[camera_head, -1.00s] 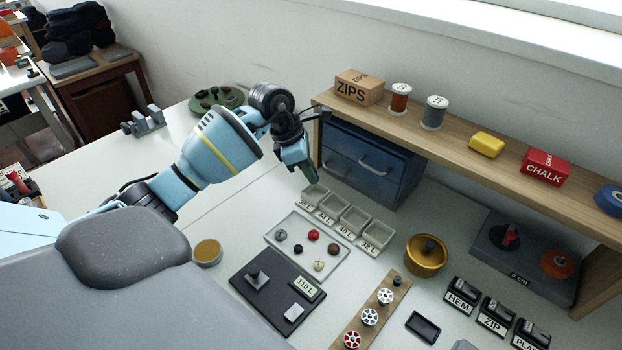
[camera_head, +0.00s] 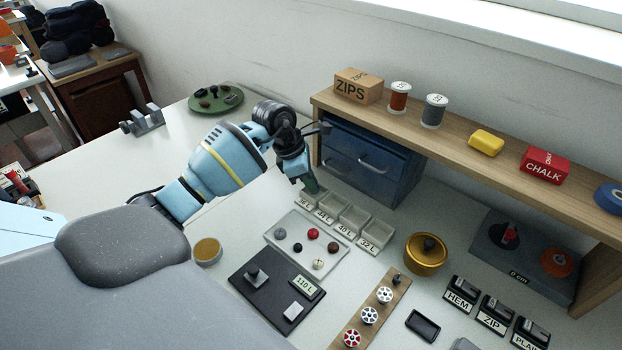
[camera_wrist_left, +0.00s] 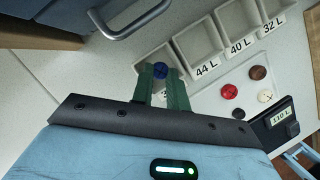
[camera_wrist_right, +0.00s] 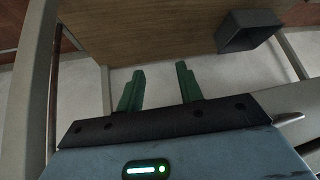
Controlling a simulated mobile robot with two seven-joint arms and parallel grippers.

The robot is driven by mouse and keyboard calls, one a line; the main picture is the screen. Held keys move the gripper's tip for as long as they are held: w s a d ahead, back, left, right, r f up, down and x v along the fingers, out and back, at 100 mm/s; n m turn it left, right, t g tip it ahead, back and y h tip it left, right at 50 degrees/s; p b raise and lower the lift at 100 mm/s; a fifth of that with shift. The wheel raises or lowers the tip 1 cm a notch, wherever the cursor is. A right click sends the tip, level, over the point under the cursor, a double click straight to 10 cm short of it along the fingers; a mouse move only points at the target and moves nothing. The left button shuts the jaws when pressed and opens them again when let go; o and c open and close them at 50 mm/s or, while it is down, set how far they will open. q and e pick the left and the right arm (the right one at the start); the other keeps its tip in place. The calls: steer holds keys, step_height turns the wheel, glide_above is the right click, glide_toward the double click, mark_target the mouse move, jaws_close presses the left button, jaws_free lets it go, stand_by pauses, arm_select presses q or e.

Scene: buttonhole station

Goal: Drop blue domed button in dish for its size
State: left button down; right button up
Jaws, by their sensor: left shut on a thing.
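The blue domed button (camera_wrist_left: 160,72) is between the fingertips of my left gripper (camera_wrist_left: 160,77), which is shut on it. In the head view my left gripper (camera_head: 312,187) is at the leftmost dish of the row and hides part of it, including part of its label. The other dishes are empty: 44 L (camera_wrist_left: 198,46), 40 L (camera_wrist_left: 236,26) and 32 L (camera_wrist_left: 268,10). I cannot tell how high the button is above the leftmost dish. My right gripper (camera_wrist_right: 159,85) is open and empty, away from the dishes.
A white tray (camera_head: 284,256) with several loose buttons lies in front of the dishes. A dark gauge (camera_head: 249,285) reading about 110 L is before it. A blue drawer unit (camera_head: 371,165) and wooden shelf (camera_head: 455,155) stand close behind. A brass pot (camera_head: 426,255) is right.

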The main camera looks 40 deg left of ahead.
arm_select(q)
steer(key=shift+f, duration=0.25)
steer(key=c, duration=1.4)
jaws_free()
steer(key=shift+w+r, duration=0.1)
steer(key=shift+r, duration=0.4)
steer(key=v, duration=1.2)
steer(key=shift+r+p, duration=0.15)
steer(key=shift+p, duration=0.15)
